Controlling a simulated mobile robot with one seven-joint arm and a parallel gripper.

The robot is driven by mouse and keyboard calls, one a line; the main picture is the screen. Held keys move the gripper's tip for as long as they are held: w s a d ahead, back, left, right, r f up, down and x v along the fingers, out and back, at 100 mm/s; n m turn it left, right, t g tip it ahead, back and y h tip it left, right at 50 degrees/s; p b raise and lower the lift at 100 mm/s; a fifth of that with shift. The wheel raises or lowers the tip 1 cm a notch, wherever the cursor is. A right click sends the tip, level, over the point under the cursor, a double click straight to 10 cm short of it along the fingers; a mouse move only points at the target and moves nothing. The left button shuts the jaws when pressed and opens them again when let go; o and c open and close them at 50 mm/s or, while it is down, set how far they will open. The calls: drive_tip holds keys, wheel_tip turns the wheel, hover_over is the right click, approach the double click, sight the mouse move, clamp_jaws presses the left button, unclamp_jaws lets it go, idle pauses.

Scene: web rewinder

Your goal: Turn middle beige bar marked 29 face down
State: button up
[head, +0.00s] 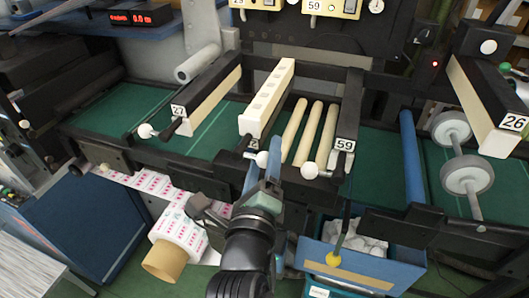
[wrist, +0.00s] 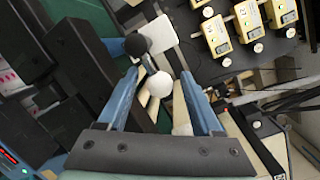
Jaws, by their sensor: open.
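The middle beige bar (head: 268,97) runs away from me between the bars marked 27 and 59. Its pale beige face with a row of recesses is turned upward. Its number tag at the near end is mostly hidden behind my gripper. A white ball knob (head: 262,159) sits at the bar's near end. My gripper (head: 262,150) is open, with one blue finger on each side of that knob. In the wrist view, the white knob (wrist: 159,84) shows between the two fingers (wrist: 159,76), with a black ball (wrist: 137,44) beside it. I cannot tell whether a finger touches the knob.
Bar 27 (head: 208,92) stands to the left and bar 59 (head: 347,118) to the right, each with its own white knob. Several beige rollers (head: 308,132) lie between. A blue bin (head: 345,262) and a printed roll (head: 178,240) are below.

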clamp_jaws()
idle(0.4)
